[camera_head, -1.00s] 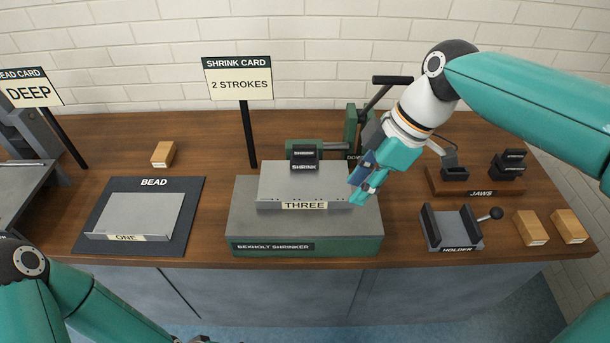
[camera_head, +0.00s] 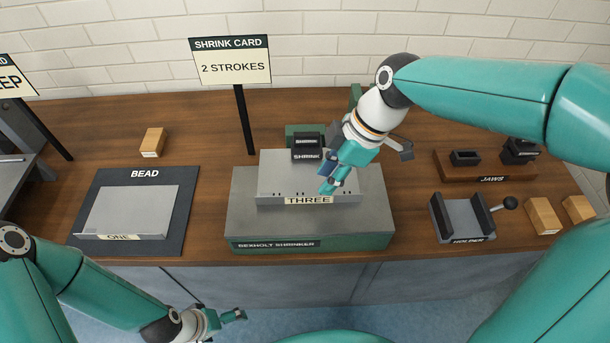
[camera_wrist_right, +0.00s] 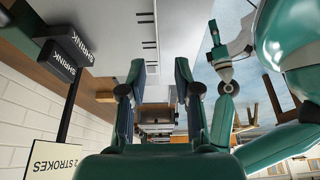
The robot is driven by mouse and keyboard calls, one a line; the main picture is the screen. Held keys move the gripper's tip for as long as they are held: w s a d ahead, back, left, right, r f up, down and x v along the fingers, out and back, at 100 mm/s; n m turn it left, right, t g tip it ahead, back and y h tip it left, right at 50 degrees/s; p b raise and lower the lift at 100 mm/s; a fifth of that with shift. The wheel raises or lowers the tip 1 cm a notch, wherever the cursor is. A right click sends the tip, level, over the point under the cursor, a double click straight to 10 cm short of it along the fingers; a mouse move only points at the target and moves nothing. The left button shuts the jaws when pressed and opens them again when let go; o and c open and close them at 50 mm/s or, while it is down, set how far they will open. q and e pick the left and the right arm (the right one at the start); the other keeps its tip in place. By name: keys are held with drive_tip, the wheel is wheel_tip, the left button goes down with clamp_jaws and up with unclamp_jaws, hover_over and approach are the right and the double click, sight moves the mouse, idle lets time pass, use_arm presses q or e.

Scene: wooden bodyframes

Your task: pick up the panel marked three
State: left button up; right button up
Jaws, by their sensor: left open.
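The panel marked three (camera_head: 285,174) is a grey sheet with a raised front lip and a "THREE" label. It lies on top of the Bexholt shrinker (camera_head: 380,222), in front of the black shrink jaws (camera_head: 307,148). My right gripper (camera_head: 327,187) is over the right part of the panel, close to its front lip; contact cannot be told. In the right wrist view its two fingers (camera_wrist_right: 160,70) stand apart with nothing gripped between them. My left gripper (camera_head: 235,315) is open and empty, low in front of the bench.
Panel one (camera_head: 130,208) lies on the bead mat (camera_head: 185,200) at left. The shrink card (camera_head: 232,68) stands on a post behind. At right are the holder (camera_head: 460,219), the jaws rack (camera_head: 480,177) and wooden blocks (camera_head: 543,215). Bare bench lies between the mat and the shrinker.

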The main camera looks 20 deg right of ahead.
sight(305, 201)
drive_tip(key=shift+x, duration=0.95)
drive_tip(key=shift+w+p+x, duration=0.15)
drive_tip(key=shift+p+x, duration=0.15)
drive_tip(key=shift+x, duration=1.1)
drive_tip(key=shift+w+p+x, duration=0.1)
drive_tip(key=shift+p+x, duration=0.15)
drive_tip(key=shift+x, duration=1.1)
drive_tip(key=shift+a+r, duration=0.1)
clamp_jaws()
